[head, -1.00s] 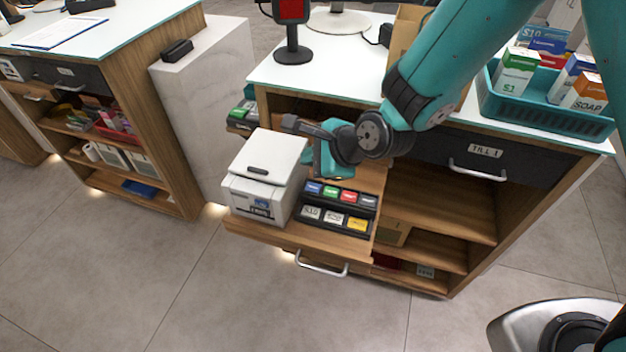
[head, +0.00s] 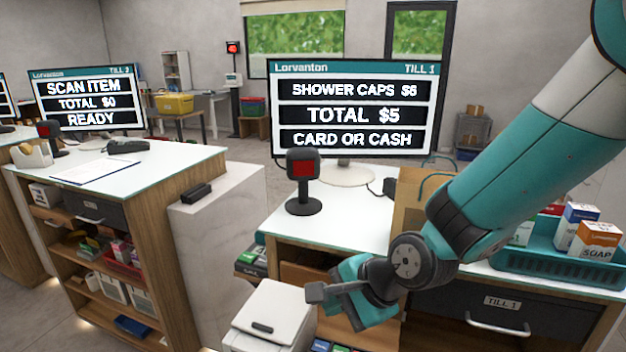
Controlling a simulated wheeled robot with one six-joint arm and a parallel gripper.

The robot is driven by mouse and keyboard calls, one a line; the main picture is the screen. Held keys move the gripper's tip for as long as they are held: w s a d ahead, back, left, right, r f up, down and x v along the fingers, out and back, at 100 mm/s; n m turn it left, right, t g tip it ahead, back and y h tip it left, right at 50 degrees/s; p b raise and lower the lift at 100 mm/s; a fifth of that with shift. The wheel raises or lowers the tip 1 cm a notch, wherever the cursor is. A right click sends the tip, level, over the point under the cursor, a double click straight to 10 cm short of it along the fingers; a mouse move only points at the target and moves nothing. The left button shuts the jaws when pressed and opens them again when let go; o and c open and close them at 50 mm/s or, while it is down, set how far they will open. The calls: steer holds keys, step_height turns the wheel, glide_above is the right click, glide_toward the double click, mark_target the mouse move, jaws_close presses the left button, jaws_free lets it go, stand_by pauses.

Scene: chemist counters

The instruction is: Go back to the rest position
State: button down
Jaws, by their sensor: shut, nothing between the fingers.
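My gripper (head: 318,293) is at the end of my teal arm, low in the middle of the head view. It is shut and empty. It hangs over the front of the Till 1 counter (head: 350,232), just above and right of a white box-shaped machine (head: 268,318). The arm reaches in from the upper right, bent at the wrist. Part of a dark keypad with coloured keys (head: 328,346) shows below the gripper at the frame's bottom edge.
A red-faced scanner (head: 303,182) and the Till 1 screen (head: 350,108) stand on the counter. A paper bag (head: 410,200) and a teal basket of boxes (head: 545,262) are close to my arm. A closed drawer (head: 500,308) is below the basket.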

steer(key=s+d+r+n+g+h, duration=0.1)
steer(key=s+d+r+n+g, duration=0.1)
steer(key=s+d+r+n, duration=0.3)
steer(key=s+d+r+n+g+h, duration=0.1)
steer(key=s+d+r+n, duration=0.5)
steer(key=s+n, duration=0.7)
step_height(320, 180, up, 2)
steer(key=shift+g+h+p, duration=0.3)
steer(key=shift+g+p, duration=0.1)
steer(key=shift+g, duration=0.2)
steer(key=shift+s, duration=0.1)
